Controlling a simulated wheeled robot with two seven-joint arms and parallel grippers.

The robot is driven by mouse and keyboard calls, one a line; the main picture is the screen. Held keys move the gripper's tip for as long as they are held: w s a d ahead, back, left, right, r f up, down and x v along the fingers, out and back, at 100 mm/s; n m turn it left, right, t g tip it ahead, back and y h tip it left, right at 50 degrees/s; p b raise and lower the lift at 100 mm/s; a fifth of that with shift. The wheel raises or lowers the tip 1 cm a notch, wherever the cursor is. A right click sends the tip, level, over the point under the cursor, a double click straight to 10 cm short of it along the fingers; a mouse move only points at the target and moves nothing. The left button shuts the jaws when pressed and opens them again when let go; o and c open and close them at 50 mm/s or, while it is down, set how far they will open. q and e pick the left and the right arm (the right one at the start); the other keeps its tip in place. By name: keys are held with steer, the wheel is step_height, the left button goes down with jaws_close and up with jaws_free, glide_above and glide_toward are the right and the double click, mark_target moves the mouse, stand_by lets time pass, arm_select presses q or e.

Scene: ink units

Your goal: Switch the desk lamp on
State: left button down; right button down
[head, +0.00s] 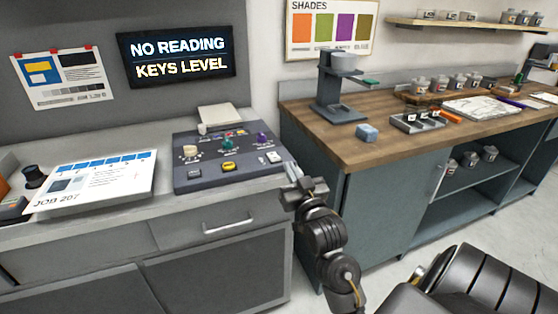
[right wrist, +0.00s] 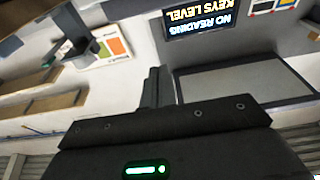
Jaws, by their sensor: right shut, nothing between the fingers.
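I cannot pick out a desk lamp with certainty in either view. A dark grey stand with a round pale top (head: 342,88) is on the wooden bench, and I cannot tell whether it is a lamp. A dark control panel (head: 185,184) with coloured knobs, a yellow button (head: 228,166) and a small white switch-like part (head: 271,157) lies on the grey counter. My right gripper (head: 291,174) is shut and empty, just off the panel's right front corner. Its closed fingers (right wrist: 153,88) also show in the right wrist view. My left gripper is not in view.
A wall screen (head: 178,56) reads "NO READING KEYS LEVEL". A job sheet (head: 95,183) lies on the grey counter at left. Open floor lies below the bench.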

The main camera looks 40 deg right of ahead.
mark_target(278, 165)
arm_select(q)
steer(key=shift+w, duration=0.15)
arm_select(e)
steer(key=shift+w, duration=0.1)
